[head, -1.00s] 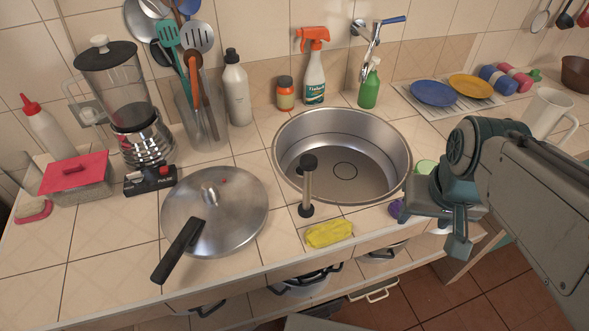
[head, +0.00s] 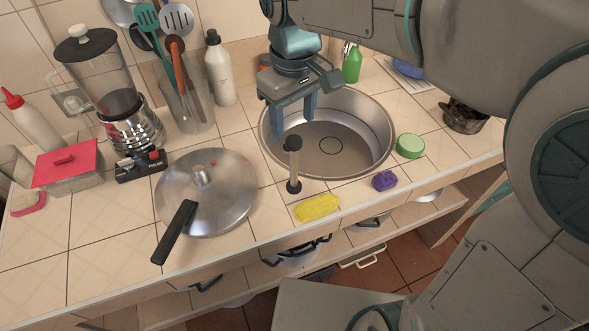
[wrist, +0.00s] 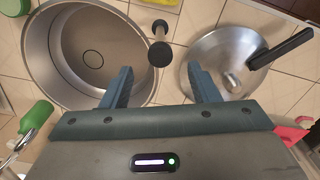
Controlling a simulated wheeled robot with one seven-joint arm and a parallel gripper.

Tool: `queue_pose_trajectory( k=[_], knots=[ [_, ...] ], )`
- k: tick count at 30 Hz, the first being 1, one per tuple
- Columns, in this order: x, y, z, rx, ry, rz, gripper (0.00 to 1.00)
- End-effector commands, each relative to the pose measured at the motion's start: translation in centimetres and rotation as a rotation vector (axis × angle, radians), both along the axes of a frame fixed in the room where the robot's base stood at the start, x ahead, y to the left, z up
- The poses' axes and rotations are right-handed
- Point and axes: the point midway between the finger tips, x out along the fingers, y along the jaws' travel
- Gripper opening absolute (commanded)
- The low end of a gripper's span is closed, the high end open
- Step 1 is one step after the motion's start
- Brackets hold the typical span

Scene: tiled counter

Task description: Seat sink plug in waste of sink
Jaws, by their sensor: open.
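The sink plug (head: 294,165) appears to be the upright piece with a black top, a metal stem and a black foot. It stands on the tiles at the sink's front left rim. It also shows in the wrist view (wrist: 160,50). The round steel sink (head: 378,112) has a dark ring in its floor, the waste (head: 331,146), also seen in the wrist view (wrist: 93,59). My gripper (head: 293,123) is open and empty, pointing down above the plug. In the wrist view the plug lies between and beyond the fingertips (wrist: 160,70), apart from them.
A yellow sponge (head: 317,207), purple sponge (head: 384,181) and green tub (head: 410,146) lie near the front edge. A steel lid (head: 228,180) with a black handle lies left of the plug. A white bottle (head: 219,72) and utensil holder (head: 185,105) stand behind.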

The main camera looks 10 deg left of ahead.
Motion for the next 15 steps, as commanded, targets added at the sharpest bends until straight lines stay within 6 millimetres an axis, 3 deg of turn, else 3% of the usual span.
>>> queue_pose_trajectory(
  k=[3,11,15],
  knots=[
    [0.0,0.0,-1.9,-0.002,0.001,0.000,0.55],
    [0.0,0.0,-3.9,-0.001,0.002,-0.002,0.55],
    [-0.1,0.0,-6.0,-0.002,0.003,-0.002,0.55]
  ],
)
